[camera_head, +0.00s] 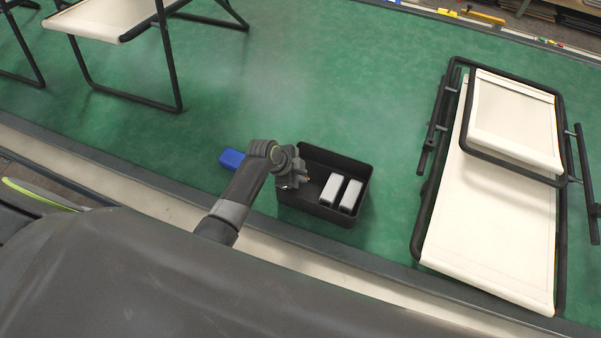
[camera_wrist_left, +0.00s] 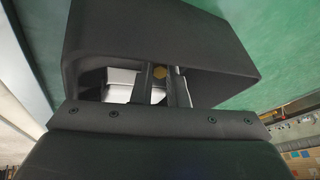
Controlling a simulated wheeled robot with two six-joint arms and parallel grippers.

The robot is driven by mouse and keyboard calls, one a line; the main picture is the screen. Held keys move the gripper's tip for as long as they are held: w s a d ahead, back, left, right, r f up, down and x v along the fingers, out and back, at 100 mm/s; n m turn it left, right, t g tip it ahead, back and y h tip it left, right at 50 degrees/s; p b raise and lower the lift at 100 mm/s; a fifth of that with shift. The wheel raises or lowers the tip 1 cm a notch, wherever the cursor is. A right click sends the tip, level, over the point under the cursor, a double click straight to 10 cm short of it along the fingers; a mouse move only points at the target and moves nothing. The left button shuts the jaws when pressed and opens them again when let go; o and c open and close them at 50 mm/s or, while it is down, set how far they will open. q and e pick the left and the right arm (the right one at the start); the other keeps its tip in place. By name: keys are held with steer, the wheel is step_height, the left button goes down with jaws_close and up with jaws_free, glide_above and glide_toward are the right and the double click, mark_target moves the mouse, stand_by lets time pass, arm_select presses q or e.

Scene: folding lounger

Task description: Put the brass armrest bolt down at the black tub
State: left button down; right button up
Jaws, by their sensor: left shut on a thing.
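The black tub (camera_head: 338,156) stands on the green surface at the middle of the head view, with two light grey blocks (camera_head: 341,192) inside it. My left gripper (camera_head: 304,180) is over the left part of the tub, pointing toward its inside. The tub (camera_wrist_left: 150,30) fills the middle of that view behind the fingers. Most of the bolt is hidden by the fingers, and its height above the tub floor is hard to tell. My right gripper is out of view.
A blue object (camera_head: 231,158) lies left of the tub, partly behind my left arm. A folded cream lounger (camera_head: 490,220) with a black frame lies to the right. Another cream lounger (camera_head: 105,15) stands at upper left. Green surface behind the tub is clear.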

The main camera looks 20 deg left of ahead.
arm_select(q)
steer(key=c, duration=1.3)
jaws_free()
steer(key=shift+c, duration=0.2)
steer(key=b+v, duration=0.1)
steer(key=v, duration=1.6)
steer(key=shift+r, duration=0.2)
steer(key=shift+s, duration=0.1)
